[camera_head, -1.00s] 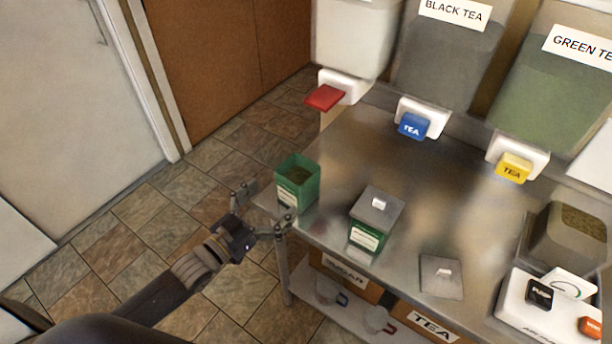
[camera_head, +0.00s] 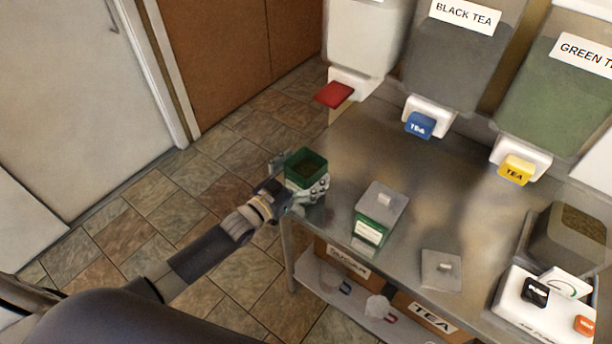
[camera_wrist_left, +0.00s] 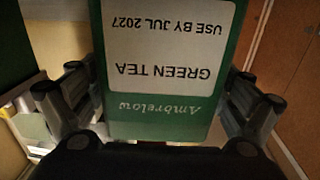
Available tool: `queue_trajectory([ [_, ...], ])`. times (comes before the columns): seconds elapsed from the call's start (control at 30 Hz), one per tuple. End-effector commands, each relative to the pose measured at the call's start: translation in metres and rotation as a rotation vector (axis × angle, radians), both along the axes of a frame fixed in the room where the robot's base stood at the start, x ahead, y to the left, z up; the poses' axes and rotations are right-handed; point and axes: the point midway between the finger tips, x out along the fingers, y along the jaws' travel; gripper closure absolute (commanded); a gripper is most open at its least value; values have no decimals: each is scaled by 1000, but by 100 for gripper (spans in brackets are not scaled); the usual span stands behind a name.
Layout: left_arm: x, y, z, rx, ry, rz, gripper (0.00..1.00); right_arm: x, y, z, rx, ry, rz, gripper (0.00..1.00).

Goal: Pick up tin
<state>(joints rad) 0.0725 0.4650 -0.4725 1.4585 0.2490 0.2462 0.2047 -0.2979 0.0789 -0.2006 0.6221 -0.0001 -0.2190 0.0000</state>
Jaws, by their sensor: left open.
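An open green tin (camera_head: 306,166) with dark contents stands at the left end of the metal table. My left gripper (camera_head: 299,186) is at this tin, with its fingers on either side of it. In the left wrist view the tin (camera_wrist_left: 160,110) fills the middle between the two open fingers, its white label reading "GREEN TEA" upside down. I cannot tell whether the fingers touch it. A second green tin (camera_head: 369,232) with a metal lid (camera_head: 387,199) on top stands to its right. My right gripper is not in view.
The metal table (camera_head: 400,165) has free room in its middle. A loose lid (camera_head: 441,271) lies near the front edge. Dispensers with red (camera_head: 334,94), blue (camera_head: 420,125) and yellow (camera_head: 517,170) taps line the back.

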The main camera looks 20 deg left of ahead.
Motion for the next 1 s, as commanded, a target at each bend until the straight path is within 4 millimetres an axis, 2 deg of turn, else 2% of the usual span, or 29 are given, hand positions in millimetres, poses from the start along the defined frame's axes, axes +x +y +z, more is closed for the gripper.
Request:
queue_trajectory([
  [0.23, 1, -1, -1, 0, 1, 0, 6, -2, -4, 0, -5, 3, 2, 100],
  [0.4, 1, -1, -1, 0, 1, 0, 44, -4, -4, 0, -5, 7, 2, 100],
  [0.47, 1, 0, -1, 0, 1, 0, 58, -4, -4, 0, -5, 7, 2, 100],
  [0.5, 1, 0, -1, 0, 1, 0, 61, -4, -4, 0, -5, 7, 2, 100],
  [1.0, 1, 0, 7, -1, -4, -1, 61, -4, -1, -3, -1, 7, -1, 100],
])
